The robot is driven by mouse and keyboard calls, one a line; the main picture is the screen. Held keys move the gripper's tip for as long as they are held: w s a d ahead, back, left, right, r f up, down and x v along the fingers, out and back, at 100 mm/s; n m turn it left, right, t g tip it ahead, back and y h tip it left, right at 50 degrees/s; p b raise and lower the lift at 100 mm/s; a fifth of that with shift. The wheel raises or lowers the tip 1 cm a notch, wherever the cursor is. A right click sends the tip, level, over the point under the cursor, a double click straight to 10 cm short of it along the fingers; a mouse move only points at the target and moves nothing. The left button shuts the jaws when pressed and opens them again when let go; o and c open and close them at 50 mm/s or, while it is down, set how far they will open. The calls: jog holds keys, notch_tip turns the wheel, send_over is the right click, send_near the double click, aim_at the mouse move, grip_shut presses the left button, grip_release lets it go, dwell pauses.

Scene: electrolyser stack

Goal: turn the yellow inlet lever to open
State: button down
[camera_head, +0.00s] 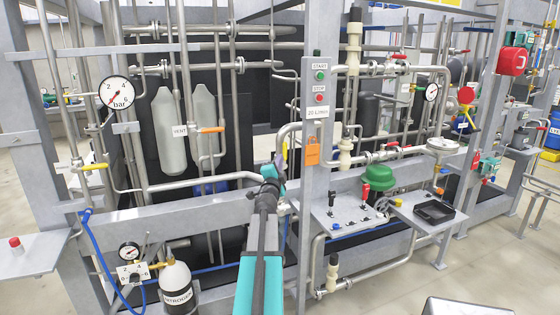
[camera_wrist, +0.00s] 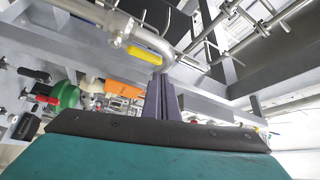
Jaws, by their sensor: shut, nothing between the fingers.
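A yellow lever (camera_wrist: 145,55) lies along a metal pipe by an elbow in the wrist view. It is just beyond and slightly left of my gripper's fingertips (camera_wrist: 161,78), with a gap showing in the picture; contact cannot be told. My gripper is shut and empty. In the head view my gripper (camera_head: 275,168) is at the pipes left of the labelled upright, and my arm hides much of what is behind it. Another yellow lever (camera_head: 95,166) is at the far left, beside a white tag. I cannot read which yellow lever is labelled inlet.
An orange vent lever (camera_head: 210,130) and a nitrogen bottle (camera_head: 177,284) are left.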

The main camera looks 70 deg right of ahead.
jog(key=shift+r+v, duration=0.25)
jog(key=shift+v, duration=0.95)
jog(key=shift+r+v, duration=0.25)
jog(key=shift+v, duration=0.95)
jog(key=shift+a, duration=0.1)
